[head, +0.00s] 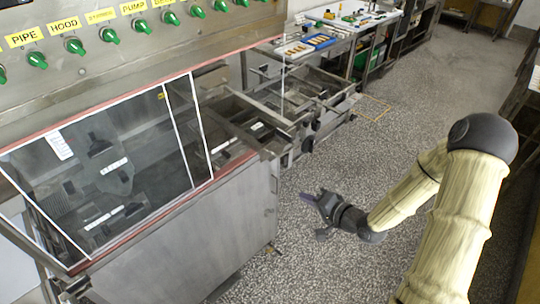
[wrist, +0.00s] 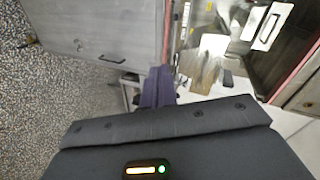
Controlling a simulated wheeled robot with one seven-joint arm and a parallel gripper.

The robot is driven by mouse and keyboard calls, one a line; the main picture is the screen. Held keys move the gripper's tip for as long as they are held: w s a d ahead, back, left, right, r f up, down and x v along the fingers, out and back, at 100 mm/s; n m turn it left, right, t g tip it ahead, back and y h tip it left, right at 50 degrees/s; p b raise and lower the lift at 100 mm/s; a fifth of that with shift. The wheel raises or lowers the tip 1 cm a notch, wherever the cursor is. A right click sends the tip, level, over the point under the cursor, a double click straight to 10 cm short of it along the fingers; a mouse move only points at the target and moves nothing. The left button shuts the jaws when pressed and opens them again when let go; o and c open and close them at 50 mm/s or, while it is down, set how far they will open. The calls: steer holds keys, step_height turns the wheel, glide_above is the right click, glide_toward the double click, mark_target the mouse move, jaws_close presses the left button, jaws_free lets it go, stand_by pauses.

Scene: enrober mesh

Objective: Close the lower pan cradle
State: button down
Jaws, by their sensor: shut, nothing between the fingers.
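My gripper (head: 308,198) is out over the floor, to the right of the steel enrober machine (head: 190,245) and apart from its side. Its dark purple fingers are together and empty, and they also show in the wrist view (wrist: 158,86). I cannot pick out the lower pan cradle for certain. A metal frame with trays (head: 290,120) extends from the machine's far end in the head view. In the wrist view, a grey panel with a dark handle (wrist: 92,52) is at upper left, and a pale frame part (wrist: 130,92) shows just left of the fingers, partly hidden.
The clear hood with white edges (head: 100,170) covers the machine's near end. A panel of green knobs (head: 110,35) is above it. A table with trays (head: 345,25) stands at the back. The speckled floor (head: 400,110) is open between the machine and my arm.

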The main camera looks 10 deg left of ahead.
mark_target(263, 158)
steer(key=r+m+t+y, duration=0.1)
steer(key=r, duration=0.1)
steer(key=a+r+m+t+y+p, duration=0.1)
steer(key=r+y, duration=0.1)
steer(key=shift+s+a+r+m, duration=0.1)
steer(key=shift+s+r+m, duration=0.05)
steer(key=shift+r+m, duration=0.25)
steer(key=shift+a, duration=0.1)
steer(key=p+x, duration=0.2)
steer(key=x, duration=0.2)
steer(key=p+x, duration=0.2)
steer(key=x, duration=0.2)
steer(key=p+x, duration=0.2)
steer(key=x, duration=0.2)
steer(key=shift+a+r, duration=0.25)
steer(key=shift+r, duration=0.05)
steer(key=shift+p+x, duration=0.35)
steer(key=shift+x, duration=0.4)
steer(key=shift+d+f, duration=0.1)
steer(key=shift+f, duration=0.1)
